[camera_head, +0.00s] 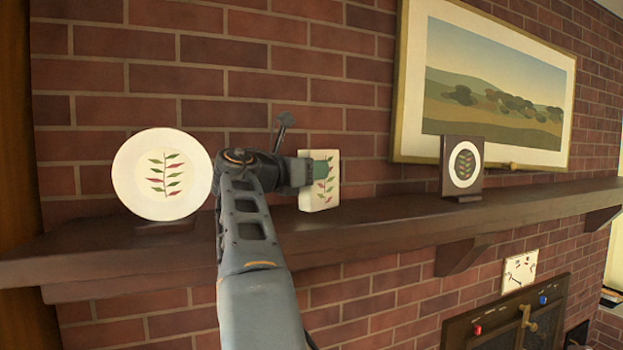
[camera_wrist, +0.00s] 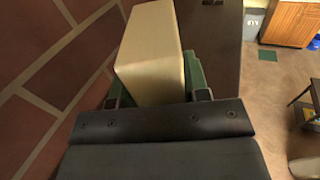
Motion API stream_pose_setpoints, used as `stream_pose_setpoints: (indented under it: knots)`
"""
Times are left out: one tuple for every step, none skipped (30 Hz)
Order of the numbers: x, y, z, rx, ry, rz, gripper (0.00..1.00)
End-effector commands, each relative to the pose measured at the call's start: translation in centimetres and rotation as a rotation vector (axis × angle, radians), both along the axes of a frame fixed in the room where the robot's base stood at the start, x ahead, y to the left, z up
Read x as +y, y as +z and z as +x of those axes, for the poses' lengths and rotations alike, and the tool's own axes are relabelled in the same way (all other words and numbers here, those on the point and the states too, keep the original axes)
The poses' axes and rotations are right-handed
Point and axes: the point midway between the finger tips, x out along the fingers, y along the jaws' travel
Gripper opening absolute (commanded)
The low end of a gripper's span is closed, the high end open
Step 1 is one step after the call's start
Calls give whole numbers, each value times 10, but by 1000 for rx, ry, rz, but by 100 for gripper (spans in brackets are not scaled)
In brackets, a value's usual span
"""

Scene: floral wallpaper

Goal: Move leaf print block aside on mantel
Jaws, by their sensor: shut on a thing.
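The leaf print block (camera_head: 325,193) is a cream upright block with red and green leaves on its front, standing at the mantel near the brick wall. My gripper (camera_head: 318,173) reaches it from the left and is shut on it, its green finger pad showing across the front face. In the wrist view the cream block (camera_wrist: 151,45) sits between the green-padded fingers of my gripper (camera_wrist: 152,85). The dark wooden mantel (camera_head: 400,215) runs under it. I cannot tell whether the block's base touches the mantel.
A round white plate with a leaf print (camera_head: 150,196) stands to the left, behind my arm. A dark block with a white disc (camera_head: 462,168) stands to the right. A framed landscape (camera_head: 500,85) hangs above. The mantel between the cream and dark blocks is clear.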

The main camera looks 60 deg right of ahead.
Motion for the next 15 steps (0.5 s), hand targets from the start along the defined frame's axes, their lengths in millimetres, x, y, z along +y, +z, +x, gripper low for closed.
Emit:
stream_pose_setpoints:
  knots:
    - [1,-5,-1,-1,0,-1,11]
    - [1,-7,-1,-1,0,-1,11]
    - [1,-8,-1,0,0,-2,11]
    - [1,-9,-1,-1,0,-2,11]
    - [1,-10,-1,-1,0,-2,11]
    - [1,-10,-1,-1,0,-2,11]
    - [1,-10,-1,-1,0,-2,11]
    - [1,-10,-1,-2,0,-3,11]
    - [1,-10,-1,-2,0,-3,11]
    - [1,-10,-1,-1,0,-2,11]
    - [1,-10,-1,-1,0,-2,11]
    - [1,-10,-1,-1,0,-2,11]
    - [1,-10,-1,-1,0,-2,11]
    - [1,-11,-1,-1,0,-2,11]
    - [1,-12,-1,-1,0,-2,11]
